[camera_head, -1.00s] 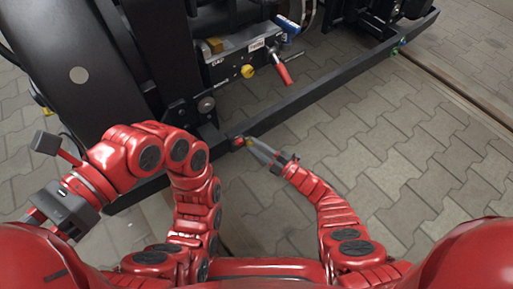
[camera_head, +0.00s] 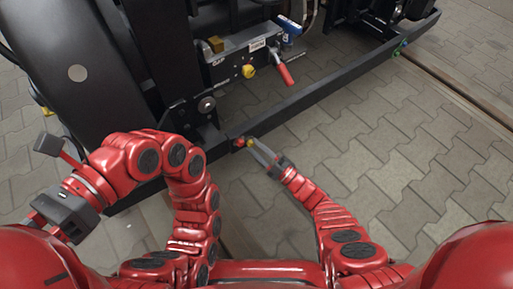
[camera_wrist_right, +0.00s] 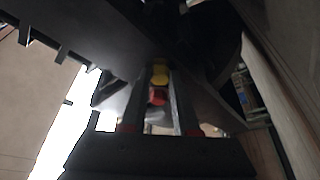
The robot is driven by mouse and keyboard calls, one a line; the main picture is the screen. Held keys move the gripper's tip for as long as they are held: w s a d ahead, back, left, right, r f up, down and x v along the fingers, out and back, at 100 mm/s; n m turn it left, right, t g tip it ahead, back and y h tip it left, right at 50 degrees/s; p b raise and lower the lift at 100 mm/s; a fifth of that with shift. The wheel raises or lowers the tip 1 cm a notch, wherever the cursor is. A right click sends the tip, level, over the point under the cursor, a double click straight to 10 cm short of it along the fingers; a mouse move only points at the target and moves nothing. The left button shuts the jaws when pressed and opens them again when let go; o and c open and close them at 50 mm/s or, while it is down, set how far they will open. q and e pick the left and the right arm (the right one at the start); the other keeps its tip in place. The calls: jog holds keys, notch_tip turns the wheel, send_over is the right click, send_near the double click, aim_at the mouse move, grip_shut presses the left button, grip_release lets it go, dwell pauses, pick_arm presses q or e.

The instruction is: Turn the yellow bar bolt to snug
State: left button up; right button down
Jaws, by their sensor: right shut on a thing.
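The yellow bar bolt (camera_head: 249,142) is a small yellow head by the near end of the long dark bar (camera_head: 330,90). A small red head (camera_head: 239,142) sits beside it. My right gripper (camera_head: 256,148) reaches it from the lower right and is shut on the yellow bolt. In the right wrist view the yellow head (camera_wrist_right: 160,74) shows between the fingertips, with the red head (camera_wrist_right: 158,96) between the fingers. The fingers hide part of the bolt's sides.
Behind the bar stands dark bogie framework with a red handle (camera_head: 286,75), a yellow knob (camera_head: 248,71) and a blue part (camera_head: 290,27). Paved floor (camera_head: 400,150) is clear to the right.

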jog(key=c, duration=0.7)
grip_release()
jog(key=shift+o, duration=0.2)
